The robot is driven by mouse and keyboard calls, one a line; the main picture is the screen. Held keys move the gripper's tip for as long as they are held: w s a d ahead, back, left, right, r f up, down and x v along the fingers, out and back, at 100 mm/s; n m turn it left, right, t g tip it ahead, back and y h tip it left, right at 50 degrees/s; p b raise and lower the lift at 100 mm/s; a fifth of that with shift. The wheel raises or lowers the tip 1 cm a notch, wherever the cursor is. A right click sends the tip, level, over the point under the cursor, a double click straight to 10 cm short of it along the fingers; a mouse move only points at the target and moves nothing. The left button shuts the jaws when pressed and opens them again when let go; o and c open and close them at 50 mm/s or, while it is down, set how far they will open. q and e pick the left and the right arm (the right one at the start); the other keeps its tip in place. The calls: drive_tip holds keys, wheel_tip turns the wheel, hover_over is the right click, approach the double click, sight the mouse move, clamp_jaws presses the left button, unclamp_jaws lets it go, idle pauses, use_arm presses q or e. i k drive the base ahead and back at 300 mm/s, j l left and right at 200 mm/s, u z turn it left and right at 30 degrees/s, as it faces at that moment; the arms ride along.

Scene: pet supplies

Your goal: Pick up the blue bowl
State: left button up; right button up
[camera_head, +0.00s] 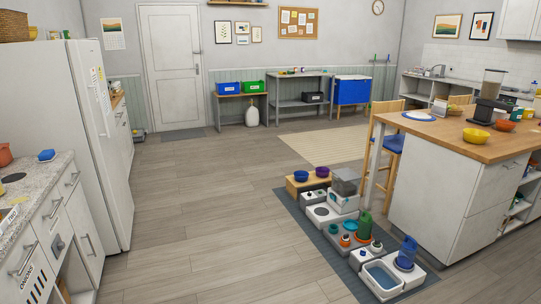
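A small blue bowl (301,176) sits on a low light-wood stand (291,187) at the far end of a dark floor mat. A purple bowl (322,171) sits on the same stand, just right of the blue one. Neither of my grippers is in view, so their state and distance from the bowl do not show.
Several pet feeders and fountains crowd the floor mat (345,290), including a grey-topped dispenser (345,181). A blue stool (389,145) stands behind the mat. The wooden floor (205,215) left of it is clear.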

sight(300, 176)
drive_tip(key=i+j+u, duration=0.15)
drive_tip(key=i+u, duration=0.15)
drive_tip(key=i, duration=0.25)
drive_tip(key=i+u, duration=0.3)
drive_tip(key=i, duration=1.25)
drive_tip(key=i+j+z, duration=0.1)
drive_tip(key=i, duration=0.9)
